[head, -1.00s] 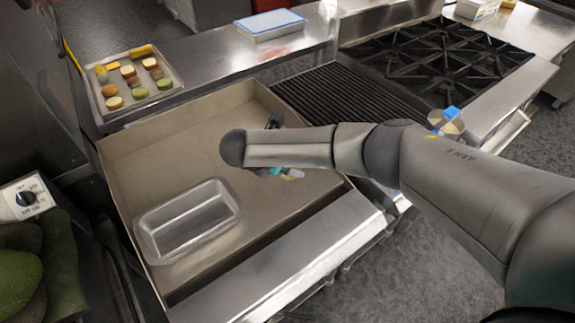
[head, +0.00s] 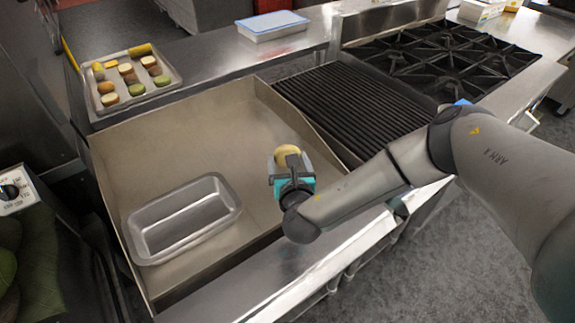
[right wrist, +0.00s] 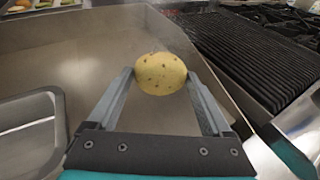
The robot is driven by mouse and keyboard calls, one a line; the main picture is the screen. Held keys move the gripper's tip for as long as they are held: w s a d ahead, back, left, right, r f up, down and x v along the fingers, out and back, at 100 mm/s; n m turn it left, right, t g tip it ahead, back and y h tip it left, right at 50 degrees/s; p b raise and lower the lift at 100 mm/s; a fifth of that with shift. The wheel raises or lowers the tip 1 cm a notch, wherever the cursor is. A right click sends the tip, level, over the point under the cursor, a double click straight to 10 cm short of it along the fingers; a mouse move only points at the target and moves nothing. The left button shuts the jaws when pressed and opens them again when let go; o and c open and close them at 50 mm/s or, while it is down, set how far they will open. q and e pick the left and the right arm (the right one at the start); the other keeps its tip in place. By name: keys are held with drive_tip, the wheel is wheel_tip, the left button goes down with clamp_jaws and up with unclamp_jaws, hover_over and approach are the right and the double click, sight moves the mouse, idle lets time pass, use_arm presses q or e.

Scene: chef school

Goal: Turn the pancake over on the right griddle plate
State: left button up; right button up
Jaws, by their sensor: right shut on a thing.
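The pancake (head: 287,155) is small, round and yellow, and it shows at the tip of my right gripper (head: 289,166). In the right wrist view, the pancake (right wrist: 160,73) has dark specks on its visible face and sits between the two fingertips (right wrist: 160,80). My right gripper is shut on it. The flat steel griddle plate (head: 215,130) with raised walls lies beneath; I cannot tell how high the pancake is above it. My left gripper is not in view.
An empty metal loaf pan (head: 183,217) stands on the griddle's front left. A ribbed black grill (head: 350,110) and gas burners (head: 440,60) lie to the right. A tray of macarons (head: 130,105) and a blue-lidded box (head: 272,25) are behind. The griddle's back is clear.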

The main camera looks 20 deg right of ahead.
drive_tip(key=f+n+t+y+b, duration=0.1)
drive_tip(key=n+y+b, duration=0.1)
drive_tip(key=y+b, duration=0.1)
drive_tip(key=f+n+t+y+b, duration=0.1)
drive_tip(key=n+y+b, duration=0.1)
drive_tip(key=y+b, duration=0.1)
drive_tip(key=w+f+n+t+y+b, duration=0.1)
drive_tip(key=n+y+b, duration=0.1)
drive_tip(key=b, duration=0.3)
drive_tip(key=shift+d+f+y+b, duration=0.2)
drive_tip(key=shift+d+y+b, duration=0.2)
drive_tip(key=shift+y, duration=0.1)
drive_tip(key=o, duration=1.3)
drive_tip(key=shift+c, duration=0.2)
drive_tip(key=shift+s, duration=0.15)
drive_tip(key=p+v, duration=0.3)
drive_tip(key=v, duration=0.6)
drive_tip(key=shift+s+r+p, duration=0.4)
drive_tip(key=shift+r, duration=0.2)
